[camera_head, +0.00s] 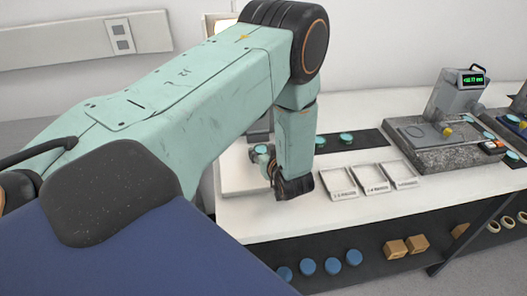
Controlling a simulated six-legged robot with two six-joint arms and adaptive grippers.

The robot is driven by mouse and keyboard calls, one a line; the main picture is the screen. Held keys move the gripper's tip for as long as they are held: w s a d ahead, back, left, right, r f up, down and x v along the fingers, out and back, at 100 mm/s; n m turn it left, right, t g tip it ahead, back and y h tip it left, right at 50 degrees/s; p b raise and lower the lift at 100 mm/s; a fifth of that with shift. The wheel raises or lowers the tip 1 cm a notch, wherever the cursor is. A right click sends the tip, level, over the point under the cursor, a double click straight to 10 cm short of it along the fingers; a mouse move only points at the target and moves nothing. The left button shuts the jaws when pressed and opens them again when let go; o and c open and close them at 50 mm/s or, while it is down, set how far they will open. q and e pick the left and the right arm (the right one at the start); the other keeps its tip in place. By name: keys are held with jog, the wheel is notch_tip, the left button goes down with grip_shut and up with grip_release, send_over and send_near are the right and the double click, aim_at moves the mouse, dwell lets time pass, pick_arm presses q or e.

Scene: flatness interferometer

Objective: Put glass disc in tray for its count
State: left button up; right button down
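My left gripper (264,161) is at the white block-like stand (232,181) near the middle of the bench, partly hidden by my own arm. A small teal glass disc (261,149) shows right at its fingertips. I cannot tell whether the fingers are closed on it or only beside it. Two more teal discs, one nearer (320,141) and one farther right (347,137), lie on a dark mat (370,138). Three white labelled trays stand in a row to the right: left (338,195), middle (370,187), right (403,183). They look empty. My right gripper is out of view.
A gauge with a green display (473,81) stands on a grey granite plate (448,155) at the right. Blue round items (330,266) and brown boxes (395,249) sit on the shelf below. Clear white bench top (300,219) lies in front of the trays.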

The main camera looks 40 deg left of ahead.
pick_arm(q)
jog(key=o, duration=0.3)
jog(key=shift+w, duration=0.15)
jog(key=shift+o, duration=0.2)
